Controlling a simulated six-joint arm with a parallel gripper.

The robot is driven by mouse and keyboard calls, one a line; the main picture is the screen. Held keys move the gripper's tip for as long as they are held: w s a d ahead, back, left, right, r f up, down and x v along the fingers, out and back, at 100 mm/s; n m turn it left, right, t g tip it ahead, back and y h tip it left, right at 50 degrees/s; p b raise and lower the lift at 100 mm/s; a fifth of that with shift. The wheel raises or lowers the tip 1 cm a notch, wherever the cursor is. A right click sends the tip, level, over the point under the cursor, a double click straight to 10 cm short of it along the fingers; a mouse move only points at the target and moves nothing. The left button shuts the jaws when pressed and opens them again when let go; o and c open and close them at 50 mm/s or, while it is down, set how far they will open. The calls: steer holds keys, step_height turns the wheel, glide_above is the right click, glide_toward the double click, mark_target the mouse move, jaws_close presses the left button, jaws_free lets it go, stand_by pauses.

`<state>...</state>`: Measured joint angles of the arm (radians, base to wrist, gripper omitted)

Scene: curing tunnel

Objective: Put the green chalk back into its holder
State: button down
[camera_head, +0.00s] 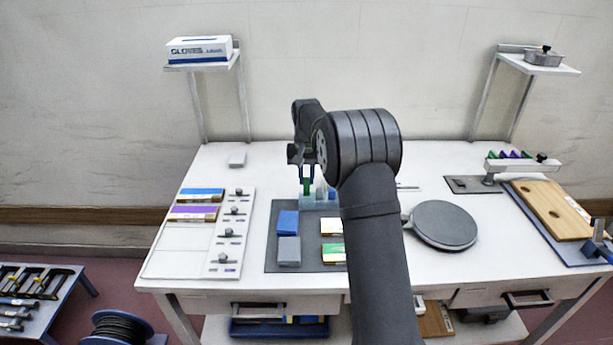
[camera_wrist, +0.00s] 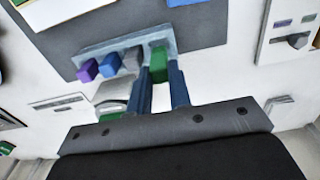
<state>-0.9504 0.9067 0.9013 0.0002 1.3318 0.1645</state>
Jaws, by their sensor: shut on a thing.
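The green chalk (camera_wrist: 158,60) is held between the two blue-grey fingers of my gripper (camera_wrist: 161,78) in the wrist view. My gripper is shut on it. In the head view the green chalk (camera_head: 306,186) points down below the gripper (camera_head: 307,172), at the left part of the pale blue holder (camera_head: 318,203). The holder also shows in the wrist view (camera_wrist: 128,41), with a purple chalk (camera_wrist: 87,71), a blue chalk (camera_wrist: 109,65) and a grey one (camera_wrist: 131,59) in a row. The green chalk lines up with the row's end; I cannot tell how deep it sits.
A dark mat (camera_head: 272,250) lies under the holder, with blue and grey blocks (camera_head: 288,235) and small boxes in front. A round dark plate (camera_head: 443,224) is right of my arm. A white panel with knobs (camera_head: 231,235) is at the left.

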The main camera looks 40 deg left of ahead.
steer(key=shift+f, duration=0.25)
steer(key=shift+f, duration=0.75)
steer(key=c, duration=1.3)
jaws_free()
steer(key=shift+o, duration=0.2)
steer(key=shift+r, duration=3.45)
